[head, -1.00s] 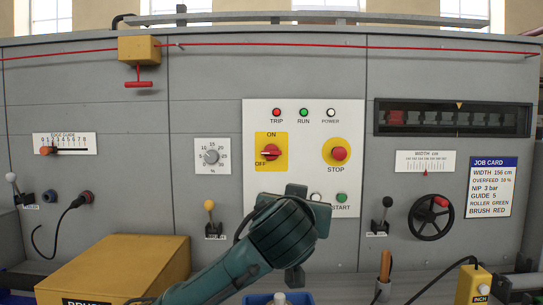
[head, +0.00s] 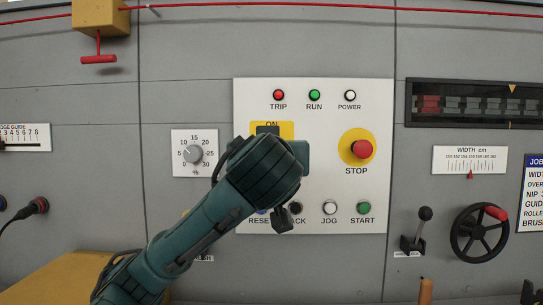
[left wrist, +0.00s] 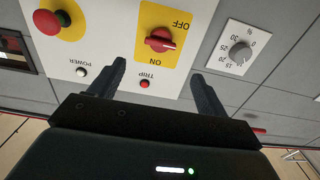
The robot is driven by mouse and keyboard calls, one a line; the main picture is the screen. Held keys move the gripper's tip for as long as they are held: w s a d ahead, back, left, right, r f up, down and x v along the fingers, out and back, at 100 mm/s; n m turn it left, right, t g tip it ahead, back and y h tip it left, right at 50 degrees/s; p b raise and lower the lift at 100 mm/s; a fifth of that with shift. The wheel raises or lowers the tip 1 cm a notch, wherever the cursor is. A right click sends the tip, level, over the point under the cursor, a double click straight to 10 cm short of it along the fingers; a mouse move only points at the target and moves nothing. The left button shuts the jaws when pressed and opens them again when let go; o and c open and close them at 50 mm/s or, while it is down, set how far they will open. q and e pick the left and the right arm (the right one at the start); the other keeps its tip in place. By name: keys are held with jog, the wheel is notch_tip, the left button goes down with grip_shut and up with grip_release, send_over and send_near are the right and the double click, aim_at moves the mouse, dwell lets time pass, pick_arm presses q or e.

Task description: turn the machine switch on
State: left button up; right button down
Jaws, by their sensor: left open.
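The machine switch is a red rotary knob (left wrist: 160,39) on a yellow plate, seen upside down in the left wrist view. Its bar lies across the plate, with a pale mark on the OFF side. In the head view my left wrist hides the knob; only the top of the yellow plate (head: 286,129) and part of "ON" show. My left gripper (left wrist: 158,70) is open and empty. Its two fingers are spread either side of the knob's line, with the knob beyond the tips and no contact visible. My right gripper is not in view.
The white panel also carries a red STOP button (head: 363,149), lamps such as TRIP (head: 279,95), and lower buttons including START (head: 364,208). A grey dial (head: 194,154) is left of it. A lever (head: 418,230) and handwheel (head: 480,232) are right.

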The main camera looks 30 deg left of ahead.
pick_arm(q)
jog(key=p+x, duration=0.2)
jog(key=x, duration=0.9)
jog(key=shift+c, duration=0.5)
jog(key=c, duration=0.9)
